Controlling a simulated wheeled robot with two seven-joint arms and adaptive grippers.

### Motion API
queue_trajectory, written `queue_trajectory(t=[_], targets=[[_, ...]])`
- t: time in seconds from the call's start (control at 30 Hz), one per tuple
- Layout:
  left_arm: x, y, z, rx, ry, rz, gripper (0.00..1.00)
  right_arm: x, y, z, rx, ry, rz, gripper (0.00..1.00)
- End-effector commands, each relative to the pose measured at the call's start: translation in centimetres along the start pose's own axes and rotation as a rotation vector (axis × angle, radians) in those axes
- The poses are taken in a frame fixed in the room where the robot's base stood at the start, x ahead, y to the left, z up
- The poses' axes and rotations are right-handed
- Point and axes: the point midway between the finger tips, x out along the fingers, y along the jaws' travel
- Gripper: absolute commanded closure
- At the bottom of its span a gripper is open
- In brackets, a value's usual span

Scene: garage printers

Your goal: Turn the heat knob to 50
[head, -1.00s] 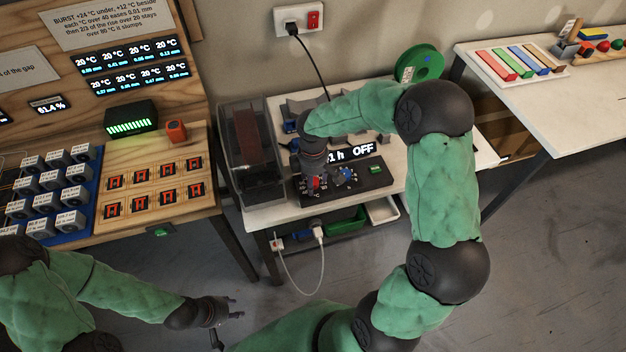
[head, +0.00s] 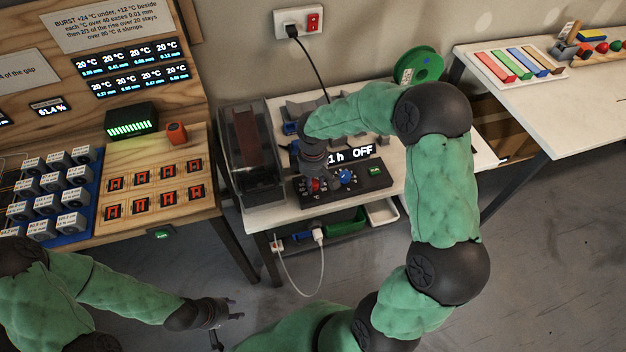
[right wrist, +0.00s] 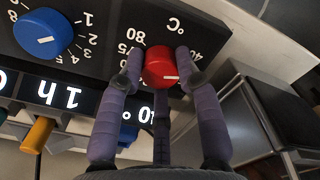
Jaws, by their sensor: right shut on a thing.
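The red heat knob (right wrist: 160,66) sits on the black control panel (right wrist: 100,15) in the right wrist view, with a °C scale around it; 80 and 40 are legible. Its white pointer line points to the right in that view. My right gripper (right wrist: 160,75) is shut on the red knob, a finger on each side. In the head view the red knob (head: 315,186) is partly hidden by my right gripper (head: 312,180). The panel's display reads "1 h OFF". My left gripper (head: 228,312) hangs low over the floor at left, too small to tell its opening.
A blue knob (right wrist: 43,34) with a numbered scale is beside the red one. A clear-lidded box (head: 250,155) stands just left of the panel. A green spool (head: 420,65) is behind my right arm. A wooden bench (head: 150,225) is at left.

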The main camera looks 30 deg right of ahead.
Motion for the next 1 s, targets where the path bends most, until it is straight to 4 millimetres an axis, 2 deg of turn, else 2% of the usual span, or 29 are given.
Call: queue_trajectory(t=[0.6,1.0], targets=[[-0.45,0.16,0.02,0.0,0.0,0.0,0.6,0.09,-0.04,-0.03,0.562,0.0,-0.001,0.98],[-0.33,0.12,0.01,0.0,0.0,0.0,0.6,0.04,0.01,-0.05,0.804,0.001,0.0,0.98]])
